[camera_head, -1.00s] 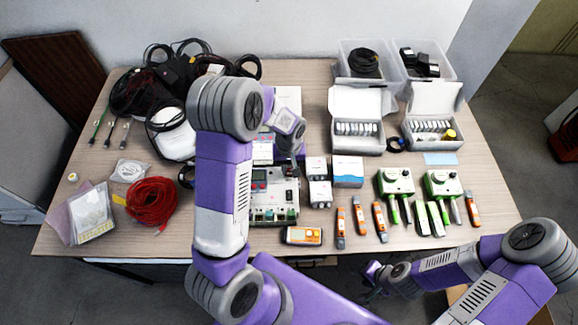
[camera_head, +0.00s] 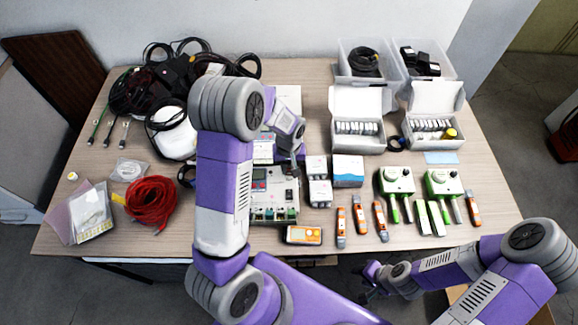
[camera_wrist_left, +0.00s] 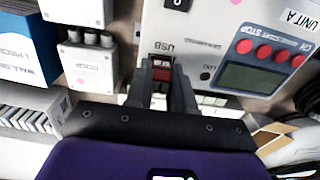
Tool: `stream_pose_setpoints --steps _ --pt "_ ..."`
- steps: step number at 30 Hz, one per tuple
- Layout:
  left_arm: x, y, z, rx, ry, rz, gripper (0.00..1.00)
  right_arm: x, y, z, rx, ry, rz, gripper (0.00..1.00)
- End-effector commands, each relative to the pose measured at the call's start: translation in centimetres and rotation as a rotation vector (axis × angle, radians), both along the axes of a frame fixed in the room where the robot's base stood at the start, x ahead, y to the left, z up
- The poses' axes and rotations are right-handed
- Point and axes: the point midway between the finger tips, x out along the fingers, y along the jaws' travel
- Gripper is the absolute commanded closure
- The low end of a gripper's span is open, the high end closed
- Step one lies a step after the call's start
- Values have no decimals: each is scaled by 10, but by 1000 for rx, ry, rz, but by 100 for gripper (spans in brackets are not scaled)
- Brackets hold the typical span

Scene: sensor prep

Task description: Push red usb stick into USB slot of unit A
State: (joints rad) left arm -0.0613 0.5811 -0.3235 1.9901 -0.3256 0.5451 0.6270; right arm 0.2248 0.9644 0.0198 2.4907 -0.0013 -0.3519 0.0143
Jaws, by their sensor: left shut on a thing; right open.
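Unit A (camera_head: 273,205) is a light grey box with a screen and red buttons, partly hidden behind my left arm in the head view. In the left wrist view unit A (camera_wrist_left: 205,30) shows its label and the word USB beside a slot. My left gripper (camera_wrist_left: 162,85) is shut on the red usb stick (camera_wrist_left: 161,73), right at the USB slot. I cannot tell how deep the stick sits in it. In the head view my left gripper (camera_head: 297,160) is over the unit's back right. My right gripper (camera_head: 372,278) is open and empty, off the table's front edge.
White sensor boxes (camera_head: 318,180) and a blue-and-white carton (camera_head: 348,171) stand close to the right of unit A. An orange meter (camera_head: 303,235) lies in front. Black cables (camera_head: 145,90) and a red cable coil (camera_head: 150,203) lie left.

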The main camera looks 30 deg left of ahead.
Motion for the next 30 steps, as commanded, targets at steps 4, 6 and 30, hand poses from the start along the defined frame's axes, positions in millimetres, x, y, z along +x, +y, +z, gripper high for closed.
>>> stream_pose_setpoints --steps 4,6,30 --pt "0 0 -1 0 1 0 100 0 0 -1 0 0 0 57" --pt "0 0 -1 0 1 0 100 0 0 -1 0 0 0 57" --pt "0 0 1 0 0 0 39 0 0 1 0 0 0 57"
